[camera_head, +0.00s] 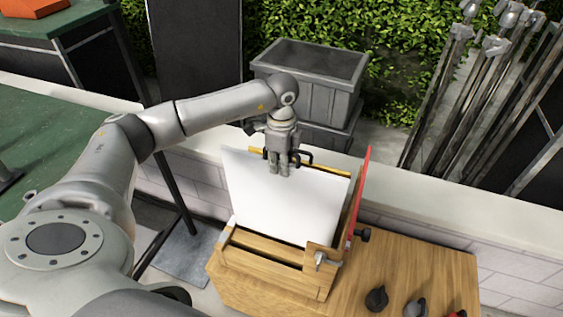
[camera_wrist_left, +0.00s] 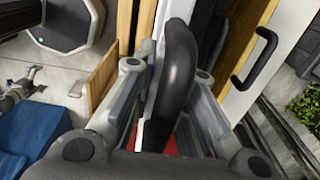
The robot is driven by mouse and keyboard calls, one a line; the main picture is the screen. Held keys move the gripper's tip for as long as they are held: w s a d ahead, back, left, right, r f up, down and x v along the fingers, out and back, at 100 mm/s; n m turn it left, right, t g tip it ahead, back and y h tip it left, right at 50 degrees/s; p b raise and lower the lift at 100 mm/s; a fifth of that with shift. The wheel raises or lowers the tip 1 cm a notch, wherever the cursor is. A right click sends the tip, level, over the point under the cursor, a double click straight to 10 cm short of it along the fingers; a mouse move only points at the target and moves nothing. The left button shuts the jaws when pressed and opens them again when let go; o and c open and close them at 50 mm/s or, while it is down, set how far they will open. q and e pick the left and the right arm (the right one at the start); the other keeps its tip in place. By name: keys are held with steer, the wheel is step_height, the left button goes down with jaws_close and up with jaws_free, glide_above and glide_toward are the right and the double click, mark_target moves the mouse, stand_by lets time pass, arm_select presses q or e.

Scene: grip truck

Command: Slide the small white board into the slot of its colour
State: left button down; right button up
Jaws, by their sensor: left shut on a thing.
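The white board (camera_head: 285,205) stands upright, leaning slightly, over the wooden rack (camera_head: 265,250) in the head view. My left gripper (camera_head: 280,168) is at its top edge, shut on its black handle (camera_wrist_left: 178,75), which shows between the fingers in the left wrist view. The board's lower edge meets the rack's front slats; I cannot tell whether it sits in a slot. A red board (camera_head: 358,200) stands at the rack's right side. A yellow board (camera_head: 322,168) shows behind the white one, mostly hidden. My right gripper is not in view.
The rack stands on a wooden table (camera_head: 420,265) with small dark knobs (camera_head: 377,298) at its front right. A low white wall (camera_head: 430,195) runs behind. A grey bin (camera_head: 315,85) and leaning metal poles (camera_head: 445,80) are beyond it.

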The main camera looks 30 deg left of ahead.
arm_select(q)
steer(key=shift+f+b, duration=3.3)
steer(key=shift+f, duration=1.6)
steer(key=shift+f+b, duration=1)
steer(key=shift+f, duration=0.85)
steer(key=c, duration=1.4)
jaws_free()
steer(key=shift+o, duration=0.2)
step_height(320, 180, up, 12)
glide_above(282, 195)
steer(key=shift+w+a, duration=0.3)
steer(key=shift+w, duration=0.05)
